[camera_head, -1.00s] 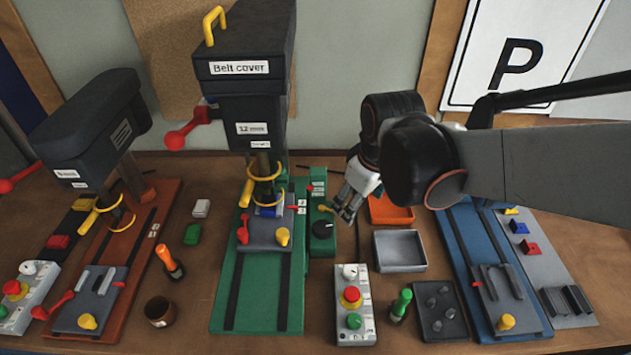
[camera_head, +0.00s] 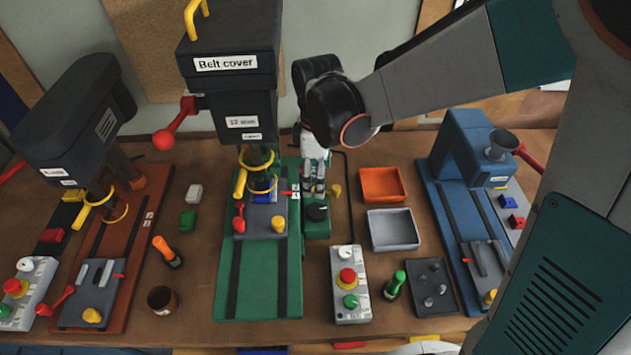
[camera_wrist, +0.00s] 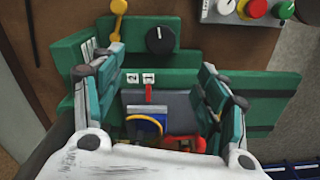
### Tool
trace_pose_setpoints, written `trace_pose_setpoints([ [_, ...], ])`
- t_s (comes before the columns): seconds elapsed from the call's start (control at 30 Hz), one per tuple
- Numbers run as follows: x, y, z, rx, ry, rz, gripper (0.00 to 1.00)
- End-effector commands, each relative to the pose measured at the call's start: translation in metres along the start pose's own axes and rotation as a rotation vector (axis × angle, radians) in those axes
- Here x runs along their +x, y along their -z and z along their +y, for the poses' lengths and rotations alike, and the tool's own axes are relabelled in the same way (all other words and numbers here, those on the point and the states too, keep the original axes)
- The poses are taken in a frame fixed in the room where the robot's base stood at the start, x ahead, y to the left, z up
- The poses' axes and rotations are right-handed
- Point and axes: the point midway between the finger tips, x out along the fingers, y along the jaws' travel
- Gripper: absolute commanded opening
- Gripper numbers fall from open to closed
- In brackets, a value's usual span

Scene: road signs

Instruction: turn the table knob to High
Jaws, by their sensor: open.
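A black round knob (camera_head: 317,212) sits on a small green block (camera_head: 316,228) beside the green drill press. The knob also shows in the wrist view (camera_wrist: 160,40), with a light pointer mark near its top. I cannot read a High label by it. My gripper (camera_head: 314,192) is just behind and above the knob in the head view. In the wrist view my gripper (camera_wrist: 161,62) is open and empty, its fingers spread on either side, with the knob beyond the fingertips. No contact with the knob is visible.
The green press (camera_head: 233,110) with its "Belt cover" label stands close at left. A yellow lever (camera_wrist: 117,20) is beside the knob. A grey control box (camera_head: 350,285) with red and green buttons is in front. Orange (camera_head: 383,184) and grey (camera_head: 393,230) trays lie right.

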Motion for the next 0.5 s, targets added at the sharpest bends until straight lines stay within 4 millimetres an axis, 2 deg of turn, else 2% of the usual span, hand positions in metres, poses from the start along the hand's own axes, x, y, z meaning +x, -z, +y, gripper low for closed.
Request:
trace_pose_setpoints([
  [0.17,0.02,0.0,0.0,-0.002,0.001,0.0,0.67],
  [0.5,0.078,0.0,0.0,-0.001,0.0,0.0,0.67],
])
